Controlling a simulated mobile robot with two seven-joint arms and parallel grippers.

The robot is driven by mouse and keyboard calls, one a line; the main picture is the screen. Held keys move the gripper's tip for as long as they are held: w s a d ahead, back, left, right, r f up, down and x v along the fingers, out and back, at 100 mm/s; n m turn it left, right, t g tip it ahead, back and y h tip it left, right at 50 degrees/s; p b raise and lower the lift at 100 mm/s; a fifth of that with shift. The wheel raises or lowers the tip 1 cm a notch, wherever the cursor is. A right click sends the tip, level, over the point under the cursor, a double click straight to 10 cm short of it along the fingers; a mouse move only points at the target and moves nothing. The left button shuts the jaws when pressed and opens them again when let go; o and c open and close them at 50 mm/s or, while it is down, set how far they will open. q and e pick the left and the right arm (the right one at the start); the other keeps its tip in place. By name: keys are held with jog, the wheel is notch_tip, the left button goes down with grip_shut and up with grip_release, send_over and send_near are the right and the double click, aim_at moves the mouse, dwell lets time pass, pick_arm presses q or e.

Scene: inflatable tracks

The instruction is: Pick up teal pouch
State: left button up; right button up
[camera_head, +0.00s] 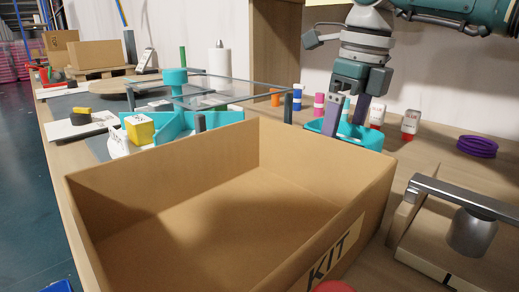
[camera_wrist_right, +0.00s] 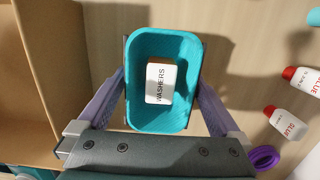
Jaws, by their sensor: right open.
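The teal pouch (camera_head: 371,138) is an open-topped, rounded container on the table behind the cardboard box. In the right wrist view, the teal pouch (camera_wrist_right: 162,43) lies between the two purple fingers of my right gripper (camera_wrist_right: 161,80). A white box (camera_wrist_right: 160,81) labelled WASHERS sits inside the pouch. In the head view, my right gripper (camera_head: 347,113) points down over the pouch, one finger on each side. Its jaws are open; I cannot tell whether either finger touches the pouch wall. My left gripper is not in view.
A large open cardboard box (camera_head: 316,173) marked KIT stands in front of the pouch. Glue bottles (camera_head: 410,122) and purple rings (camera_head: 477,147) lie to its right. A metal clamp-like fixture (camera_head: 470,232) is at the front right. A teal fixture (camera_head: 176,122) stands at left.

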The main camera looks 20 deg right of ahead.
jog(key=shift+c, duration=0.2)
jog(key=c, duration=1.1)
jog(key=shift+o, duration=0.2)
jog(key=shift+r, duration=0.1)
